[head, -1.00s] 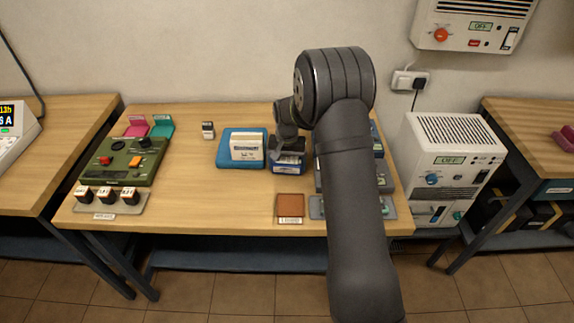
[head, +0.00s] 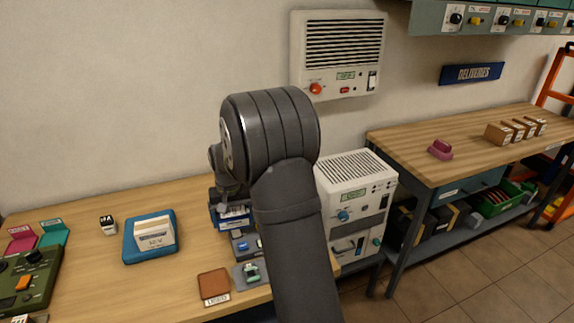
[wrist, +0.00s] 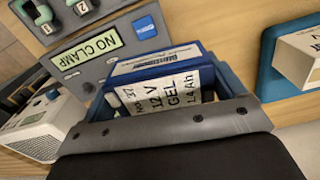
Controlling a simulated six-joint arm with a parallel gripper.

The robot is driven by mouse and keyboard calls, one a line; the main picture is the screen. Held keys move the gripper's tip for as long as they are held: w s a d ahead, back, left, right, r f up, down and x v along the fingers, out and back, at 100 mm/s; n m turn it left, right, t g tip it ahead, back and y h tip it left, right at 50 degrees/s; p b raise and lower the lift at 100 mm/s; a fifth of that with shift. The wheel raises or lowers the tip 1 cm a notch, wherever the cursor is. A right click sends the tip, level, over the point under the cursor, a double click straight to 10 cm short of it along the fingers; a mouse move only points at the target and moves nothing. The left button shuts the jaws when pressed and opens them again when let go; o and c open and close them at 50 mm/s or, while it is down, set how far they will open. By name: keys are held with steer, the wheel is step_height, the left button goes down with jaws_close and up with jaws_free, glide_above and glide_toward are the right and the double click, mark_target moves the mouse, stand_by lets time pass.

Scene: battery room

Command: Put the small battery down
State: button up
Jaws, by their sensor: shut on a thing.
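My gripper (head: 228,194) is shut on a small blue battery (head: 233,217). In the wrist view the battery (wrist: 158,82) shows a white label reading 12 V GEL 1.4 Ah, between the jaws (wrist: 172,95). The battery is beside a grey device with a NO CLAMP display (wrist: 92,48); I cannot tell whether it touches the device or the table. In the head view part of that device (head: 246,243) shows just below the battery, and my arm hides much of the area to the right.
A blue tray (head: 130,252) with a pale block marked NEW (head: 155,234) is left of the battery. A brown pad (head: 213,284) lies in front. A small dark-and-white block (head: 108,225) stands at the back left. A white cabinet (head: 352,185) is on the right.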

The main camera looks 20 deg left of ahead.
steer(key=w+d+m, duration=0.3)
steer(key=w+d, duration=0.6)
steer(key=d, duration=0.1)
steer(key=w+d+r+m, duration=0.1)
steer(key=w+d+m, duration=0.2)
steer(key=d, duration=0.8)
steer(key=w+d+r+m, duration=0.1)
steer(key=w+d+m, duration=0.2)
steer(key=d, duration=0.7)
steer(key=w+d+m, duration=0.2)
steer(key=w+d, duration=0.1)
steer(key=d, duration=0.8)
steer(key=s+f+n, duration=0.1)
steer(key=s+f, duration=0.3)
steer(key=f, duration=0.4)
steer(key=s+f+n, duration=0.2)
steer(key=s+f, duration=0.1)
steer(key=f, duration=0.5)
steer(key=shift+s, duration=0.35)
